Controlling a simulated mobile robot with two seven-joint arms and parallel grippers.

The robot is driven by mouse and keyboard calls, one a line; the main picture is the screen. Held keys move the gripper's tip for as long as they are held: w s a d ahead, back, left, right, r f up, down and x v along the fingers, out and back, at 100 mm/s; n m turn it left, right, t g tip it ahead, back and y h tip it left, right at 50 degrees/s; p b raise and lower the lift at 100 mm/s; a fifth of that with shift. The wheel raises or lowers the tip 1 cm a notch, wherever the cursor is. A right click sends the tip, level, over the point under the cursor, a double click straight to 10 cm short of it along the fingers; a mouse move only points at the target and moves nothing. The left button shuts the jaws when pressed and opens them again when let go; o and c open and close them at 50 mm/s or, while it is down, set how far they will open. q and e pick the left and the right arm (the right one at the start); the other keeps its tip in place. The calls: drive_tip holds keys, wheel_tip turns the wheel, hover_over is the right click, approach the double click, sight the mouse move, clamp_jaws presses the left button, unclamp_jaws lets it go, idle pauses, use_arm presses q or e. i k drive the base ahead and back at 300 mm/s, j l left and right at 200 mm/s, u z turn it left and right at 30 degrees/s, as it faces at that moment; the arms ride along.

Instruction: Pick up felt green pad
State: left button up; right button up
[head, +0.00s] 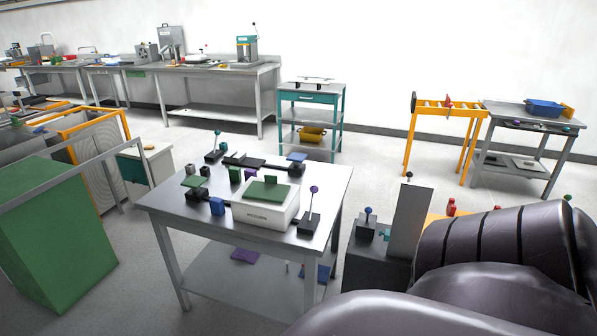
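A flat green pad (267,191) lies on top of a white box (265,214) on the steel table in the middle of the head view. A small upright green piece (271,180) stands at its back edge. A smaller flat green piece (191,181) lies near the left end of the same table. I cannot tell from the picture which green piece is felt. Neither of my grippers is in view. A dark part of my own body fills the lower right.
The steel table (163,201) also holds a purple-knobbed lever (313,191), a blue block (217,206) and several dark fixtures. A green cabinet (55,235) stands at left, a grey machine (375,262) at right. Open floor lies behind the table.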

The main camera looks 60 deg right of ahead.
sight(271, 192)
drive_tip(key=z, duration=1.65)
drive_tip(key=i+j, duration=0.25)
drive_tip(key=i+j+z, duration=0.15)
drive_tip(key=j, duration=0.25)
drive_tip(key=i+j, duration=0.25)
drive_tip(key=i+j+z, duration=0.15)
drive_tip(key=j, duration=0.3)
drive_tip(key=i+j, duration=0.3)
drive_tip(key=i+j+z, duration=0.15)
drive_tip(key=j, duration=0.3)
